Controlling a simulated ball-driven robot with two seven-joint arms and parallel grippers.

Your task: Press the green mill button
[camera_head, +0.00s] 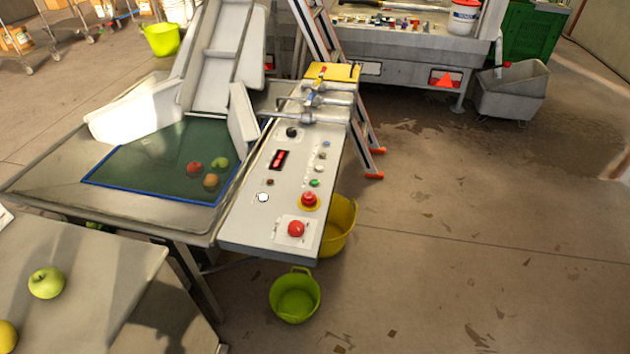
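The control panel (255,222) is a pale slanted board on the right side of the press table. A small green button (314,183) sits on its right side, just above a red emergency knob on a yellow ring (309,200). A white button (318,168) is just above the green one. A large red mushroom button (296,229) is near the panel's front end. A red lit display (279,159) and several small knobs are further up and to the left. Labels are too small to read. Neither of my grippers is in view.
A sorting tray (130,167) with several fruits lies left of the panel. Metal valves (318,104) and a ladder (327,45) stand behind it. A yellow bucket (340,232) and a green bucket (295,296) are on the floor. A nearer table (95,275) holds apples. Floor at right is open.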

